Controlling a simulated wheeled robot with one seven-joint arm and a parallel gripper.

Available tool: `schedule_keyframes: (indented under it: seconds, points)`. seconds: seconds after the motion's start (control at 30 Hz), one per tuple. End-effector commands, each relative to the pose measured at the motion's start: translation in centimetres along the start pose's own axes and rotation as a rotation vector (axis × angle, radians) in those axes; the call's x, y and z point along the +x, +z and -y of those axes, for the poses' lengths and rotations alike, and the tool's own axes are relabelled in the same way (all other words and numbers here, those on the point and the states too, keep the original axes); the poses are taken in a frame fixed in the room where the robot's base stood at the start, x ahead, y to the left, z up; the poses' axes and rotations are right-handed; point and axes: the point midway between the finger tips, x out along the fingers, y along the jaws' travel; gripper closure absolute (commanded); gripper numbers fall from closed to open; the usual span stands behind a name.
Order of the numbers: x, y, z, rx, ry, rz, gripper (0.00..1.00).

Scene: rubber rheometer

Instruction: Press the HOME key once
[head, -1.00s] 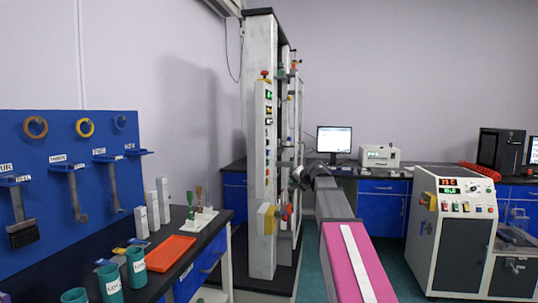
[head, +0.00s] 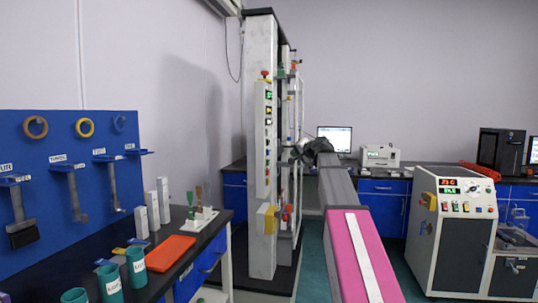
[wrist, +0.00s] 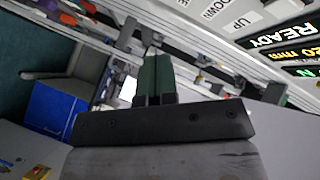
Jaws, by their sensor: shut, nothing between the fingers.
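The tall test machine (head: 260,215) stands left of my arm, with a narrow control panel (head: 264,170) on its front edge that carries small lit displays and several keys. In the wrist view, the UP label (wrist: 243,22), the DOWN label (wrist: 214,8) and a lit READY display (wrist: 272,38) show at the upper right. I cannot make out a HOME label in any view. My gripper (wrist: 155,58) is shut and empty, its dark green fingers together, left of these labels in the picture. In the head view it is small beside the machine, and its gap to the panel is unclear.
A red stop knob (head: 265,75) tops the panel and a yellow box (head: 267,218) sits at its lower end. The machine's rails and fixtures (head: 291,160) lie close to my gripper. A black bench (head: 215,232) is at left, a white cabinet (head: 462,225) at right.

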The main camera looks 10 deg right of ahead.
Motion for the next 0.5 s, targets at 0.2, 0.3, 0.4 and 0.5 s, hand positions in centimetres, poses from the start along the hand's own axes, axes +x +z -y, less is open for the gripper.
schedule_keyframes:
  seconds: [0.2, 0.3, 0.4, 0.5]
  points:
    - [2.0, 1.4, 1.4, -0.002, -0.001, 0.001, 1.0]
    - [2.9, 2.1, 2.0, -0.001, 0.0, 0.002, 1.0]
    - [3.7, 2.6, 2.6, -0.002, 0.0, 0.0, 1.0]
    - [4.4, 3.2, 3.1, -0.001, 0.0, 0.001, 1.0]
